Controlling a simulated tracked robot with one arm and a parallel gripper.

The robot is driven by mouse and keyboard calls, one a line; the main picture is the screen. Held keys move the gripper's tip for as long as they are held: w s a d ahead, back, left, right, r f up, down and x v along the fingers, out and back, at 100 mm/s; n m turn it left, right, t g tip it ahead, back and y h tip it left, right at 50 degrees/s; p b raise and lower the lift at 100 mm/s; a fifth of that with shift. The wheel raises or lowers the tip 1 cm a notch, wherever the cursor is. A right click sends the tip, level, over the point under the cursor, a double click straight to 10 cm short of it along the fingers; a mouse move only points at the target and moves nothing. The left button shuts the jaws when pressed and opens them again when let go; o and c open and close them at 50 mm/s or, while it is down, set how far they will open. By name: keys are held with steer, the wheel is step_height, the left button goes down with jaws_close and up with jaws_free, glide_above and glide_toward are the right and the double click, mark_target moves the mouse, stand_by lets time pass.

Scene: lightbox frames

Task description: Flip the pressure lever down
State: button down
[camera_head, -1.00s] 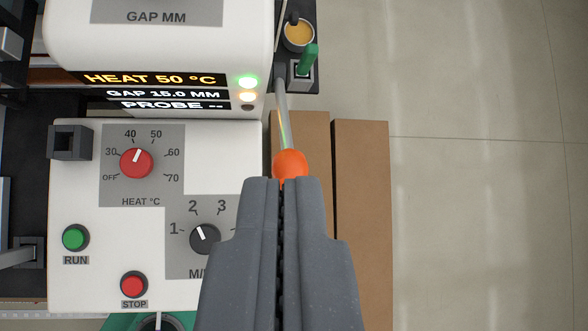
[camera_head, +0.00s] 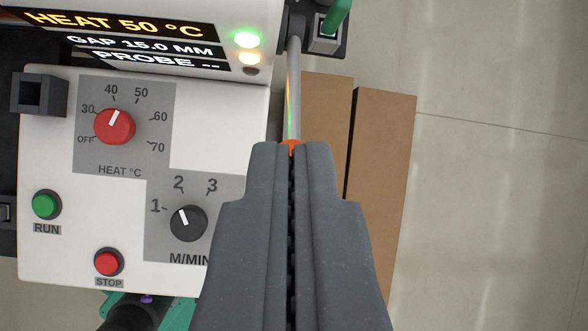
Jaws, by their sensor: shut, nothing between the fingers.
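The pressure lever (camera_head: 293,90) is a grey metal rod with an orange knob (camera_head: 291,145), at the right side of the white machine. Its rod runs from the machine's upper right toward my gripper. My gripper (camera_head: 291,150) is shut and empty, with its tips at the orange knob. The fingers hide most of the knob, so I cannot tell whether they touch it.
The white panel (camera_head: 230,115) carries a red heat knob (camera_head: 115,126), a black speed knob (camera_head: 188,223), a green RUN button (camera_head: 44,205) and a red STOP button (camera_head: 107,262). A green-handled switch (camera_head: 332,22) stands near the rod's top. Brown boards (camera_head: 385,150) lie at right.

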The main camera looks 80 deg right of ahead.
steer(key=shift+w+f+p, duration=0.3)
steer(key=shift+f, duration=1.25)
steer(key=shift+w+f+p, duration=0.3)
steer(key=shift+f+p, duration=0.05)
steer(key=shift+f, duration=1.25)
steer(key=shift+w+f+p, duration=0.3)
steer(key=shift+f, duration=1.25)
steer(key=shift+f, duration=0.1)
